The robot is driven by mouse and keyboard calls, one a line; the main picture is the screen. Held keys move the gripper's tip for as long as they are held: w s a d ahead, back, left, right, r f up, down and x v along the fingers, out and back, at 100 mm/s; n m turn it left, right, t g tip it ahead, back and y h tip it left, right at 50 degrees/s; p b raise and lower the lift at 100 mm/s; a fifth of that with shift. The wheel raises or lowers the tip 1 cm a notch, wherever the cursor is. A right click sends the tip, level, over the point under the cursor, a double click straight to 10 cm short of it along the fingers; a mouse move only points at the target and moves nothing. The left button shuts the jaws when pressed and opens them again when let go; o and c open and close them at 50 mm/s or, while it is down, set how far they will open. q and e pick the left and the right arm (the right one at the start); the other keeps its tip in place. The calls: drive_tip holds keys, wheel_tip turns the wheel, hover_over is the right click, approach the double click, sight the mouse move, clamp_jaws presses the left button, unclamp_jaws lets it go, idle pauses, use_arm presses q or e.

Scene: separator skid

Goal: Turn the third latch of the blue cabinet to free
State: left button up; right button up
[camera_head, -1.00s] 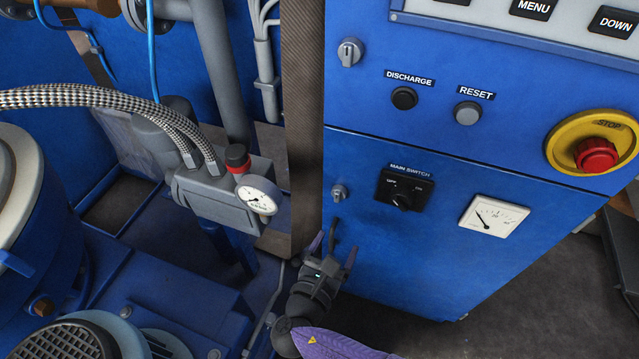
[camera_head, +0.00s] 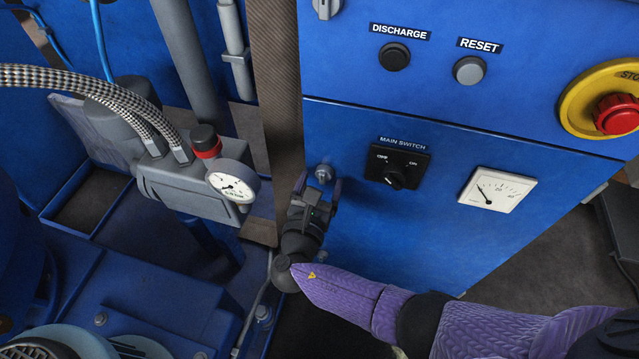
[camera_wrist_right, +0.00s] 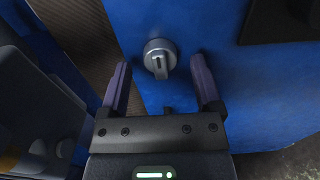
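The blue cabinet (camera_head: 440,240) fills the right of the head view. A small grey latch (camera_head: 323,173) sits near the left edge of its lower panel. In the right wrist view the latch (camera_wrist_right: 159,57) is round with a raised grip that looks near upright. Another grey latch (camera_head: 327,6) is cut by the top edge of the head view. My right gripper (camera_head: 318,184) is open, its fingers pointing at the lower latch. In the right wrist view the fingers (camera_wrist_right: 160,85) stand apart either side of the latch's line, short of it and empty. My left gripper is not in view.
The main switch (camera_head: 397,165) and a white square gauge (camera_head: 497,188) sit right of the latch. A red stop button (camera_head: 616,114) is further right. A grey valve block with a round gauge (camera_head: 232,183) stands close left of my right gripper.

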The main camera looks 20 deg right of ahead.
drive_tip(key=c, duration=0.5)
clamp_jaws()
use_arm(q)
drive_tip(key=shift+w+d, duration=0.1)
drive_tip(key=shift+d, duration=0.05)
